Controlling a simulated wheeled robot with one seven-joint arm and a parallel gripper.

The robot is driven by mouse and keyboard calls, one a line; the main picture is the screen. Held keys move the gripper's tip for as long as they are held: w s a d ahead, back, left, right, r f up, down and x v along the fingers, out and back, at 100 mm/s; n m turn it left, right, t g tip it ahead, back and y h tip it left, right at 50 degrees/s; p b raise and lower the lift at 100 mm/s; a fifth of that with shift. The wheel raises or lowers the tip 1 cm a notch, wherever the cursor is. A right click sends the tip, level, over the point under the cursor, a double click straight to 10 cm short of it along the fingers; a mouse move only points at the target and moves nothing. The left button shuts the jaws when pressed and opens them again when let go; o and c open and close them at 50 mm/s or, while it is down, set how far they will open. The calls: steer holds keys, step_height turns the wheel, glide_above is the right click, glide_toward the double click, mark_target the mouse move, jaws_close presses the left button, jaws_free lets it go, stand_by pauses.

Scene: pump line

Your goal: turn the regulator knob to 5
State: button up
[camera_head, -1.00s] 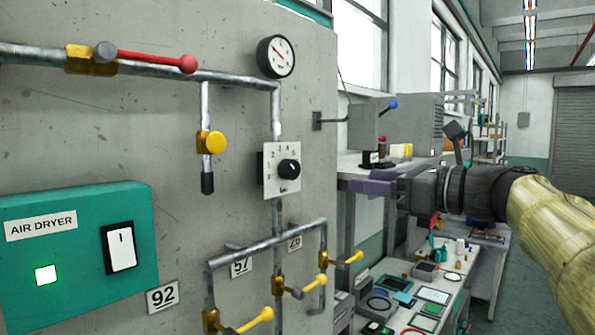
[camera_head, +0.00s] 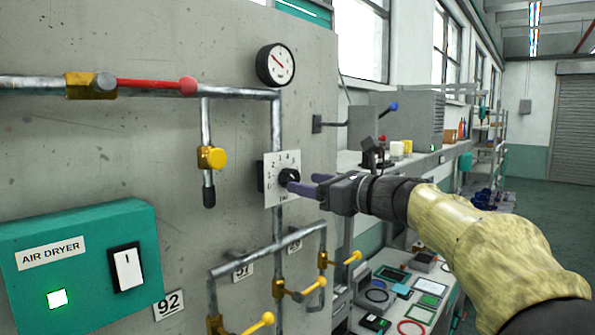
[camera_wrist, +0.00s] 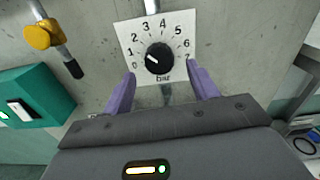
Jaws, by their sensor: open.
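The regulator knob (camera_head: 289,177) is round and black on a white dial plate (camera_head: 269,190) fixed to the grey panel. The wrist view shows the knob (camera_wrist: 160,58) with numbers 0 to 7 around it and "bar" below. Its white mark points left, at the low end near 0 and 1. My gripper (camera_head: 304,185) is open, its purple fingers pointing at the knob from the right in the head view. In the wrist view my gripper's (camera_wrist: 163,77) fingertips lie left and right of the plate's lower part, with nothing between them. Contact with the knob is not visible.
A gauge (camera_head: 276,64) sits above the knob. Yellow-handled valves (camera_head: 310,289) stand on pipes below. The air dryer box (camera_head: 82,262) is at lower left.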

mark_target(295, 180)
steer(key=p+x, duration=0.1)
steer(key=x, duration=0.3)
steer(key=shift+w, duration=0.1)
steer(key=c, duration=1)
steer(key=shift+d, duration=0.1)
